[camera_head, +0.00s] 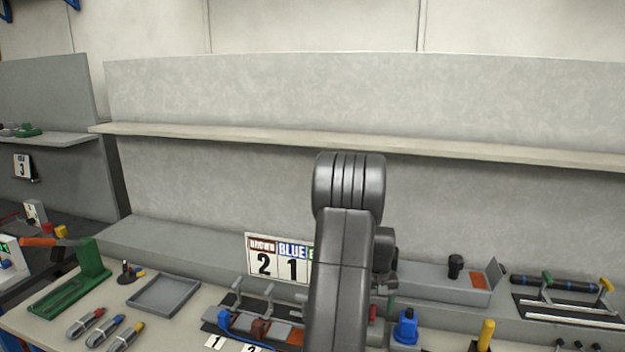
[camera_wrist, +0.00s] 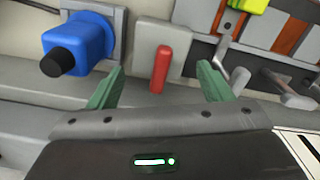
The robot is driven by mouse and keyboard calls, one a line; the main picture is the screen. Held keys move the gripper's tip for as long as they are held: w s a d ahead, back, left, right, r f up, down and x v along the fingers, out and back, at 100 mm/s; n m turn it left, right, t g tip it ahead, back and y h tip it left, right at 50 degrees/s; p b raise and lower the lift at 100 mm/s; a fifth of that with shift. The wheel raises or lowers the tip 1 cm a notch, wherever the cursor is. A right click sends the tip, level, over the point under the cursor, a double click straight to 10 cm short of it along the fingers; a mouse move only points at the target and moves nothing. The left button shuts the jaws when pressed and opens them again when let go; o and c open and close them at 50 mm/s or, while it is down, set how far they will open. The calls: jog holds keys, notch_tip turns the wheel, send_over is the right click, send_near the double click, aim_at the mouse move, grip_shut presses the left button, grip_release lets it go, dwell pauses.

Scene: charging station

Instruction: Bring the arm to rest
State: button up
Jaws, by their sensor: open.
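My gripper (camera_wrist: 158,90) shows in the wrist view with its two green fingers spread apart and nothing between them. Beyond the gap is a red lever (camera_wrist: 161,70) on a grey block; I cannot tell how far off it is. In the head view my arm rises in the middle of the picture, bent at the top, in front of the bench. There my gripper is hidden behind the arm.
A blue connector (camera_wrist: 78,45) is left of the fingers, and metal clamp levers (camera_wrist: 240,80) are to the right. In the head view, a sign (camera_head: 275,260), a grey tray (camera_head: 164,296), cables (camera_head: 105,328), a blue part (camera_head: 405,328) and a yellow handle (camera_head: 486,335) are on the bench.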

jog(key=shift+m+p, duration=0.5)
jog(key=shift+m, duration=1.1)
